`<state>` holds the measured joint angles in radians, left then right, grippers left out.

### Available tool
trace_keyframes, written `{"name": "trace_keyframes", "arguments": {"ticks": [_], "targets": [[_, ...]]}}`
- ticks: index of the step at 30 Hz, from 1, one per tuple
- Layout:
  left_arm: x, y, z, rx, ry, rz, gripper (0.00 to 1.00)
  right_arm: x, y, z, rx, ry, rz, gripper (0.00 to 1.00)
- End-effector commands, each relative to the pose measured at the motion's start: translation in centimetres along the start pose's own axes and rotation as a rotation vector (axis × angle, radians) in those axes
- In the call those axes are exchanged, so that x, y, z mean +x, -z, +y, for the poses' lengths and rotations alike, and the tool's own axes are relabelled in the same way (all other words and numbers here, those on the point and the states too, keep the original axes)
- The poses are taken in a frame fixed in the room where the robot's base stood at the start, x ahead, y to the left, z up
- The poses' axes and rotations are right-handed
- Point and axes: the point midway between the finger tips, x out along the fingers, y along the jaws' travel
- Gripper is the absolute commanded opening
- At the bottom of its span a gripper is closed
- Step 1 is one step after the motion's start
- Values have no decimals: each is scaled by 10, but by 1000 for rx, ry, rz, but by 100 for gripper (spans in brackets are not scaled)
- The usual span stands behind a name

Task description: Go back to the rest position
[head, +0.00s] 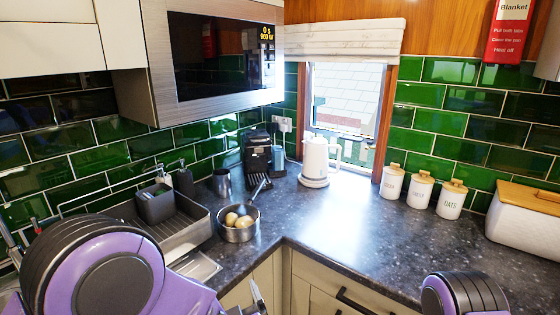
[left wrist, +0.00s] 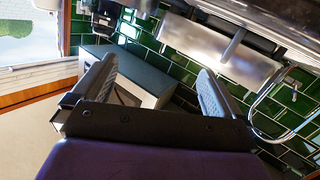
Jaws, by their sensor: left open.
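My left arm comes in at the lower left of the head view, with a purple and black joint in front. The tip of my left gripper (head: 257,296) just shows at the bottom edge, in front of the cabinet fronts. In the left wrist view my left gripper (left wrist: 155,82) has its two grey fingers wide apart, with nothing between them. On the right, only a purple and black joint of my right arm shows at the bottom edge. My right gripper is out of view.
A pan (head: 237,228) with round pale items stands on the dark worktop (head: 345,225), beside a dish rack (head: 172,232). A white kettle (head: 317,162), several lidded canisters (head: 421,190) and a bread bin (head: 525,215) stand behind. A microwave (head: 215,60) overhangs the left. The front worktop is clear.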

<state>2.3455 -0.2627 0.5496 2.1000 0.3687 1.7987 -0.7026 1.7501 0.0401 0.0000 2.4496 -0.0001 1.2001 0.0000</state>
Motion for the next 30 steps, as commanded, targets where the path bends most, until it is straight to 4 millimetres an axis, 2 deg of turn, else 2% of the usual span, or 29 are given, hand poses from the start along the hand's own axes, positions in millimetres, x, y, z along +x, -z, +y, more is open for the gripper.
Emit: {"name": "trace_keyframes", "arguments": {"ticks": [5, 8, 11, 14, 15, 17, 18, 21, 24, 26, 30], "targets": [[6, -44, -28, -48, -67, -149, 100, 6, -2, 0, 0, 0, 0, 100], [4, -79, -54, -61, -71, -258, 100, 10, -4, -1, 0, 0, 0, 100], [-4, -119, -89, -67, -51, -384, 100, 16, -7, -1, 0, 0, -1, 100], [-23, -166, -137, -66, -1, -538, 100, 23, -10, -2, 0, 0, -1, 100], [-35, -187, -161, -61, 32, -611, 100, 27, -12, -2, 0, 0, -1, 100], [-59, -218, -201, -49, 92, -723, 100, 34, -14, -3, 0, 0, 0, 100], [-76, -235, -227, -35, 133, -792, 100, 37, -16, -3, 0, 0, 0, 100], [-118, -266, -284, 15, 231, -927, 100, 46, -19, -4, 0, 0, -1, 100], [-149, -282, -324, 56, 310, -997, 100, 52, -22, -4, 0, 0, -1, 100], [-160, -289, -339, 68, 342, -1020, 100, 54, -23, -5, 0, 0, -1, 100], [-171, -294, -346, 75, 357, -1045, 100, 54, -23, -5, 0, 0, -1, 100]]}}
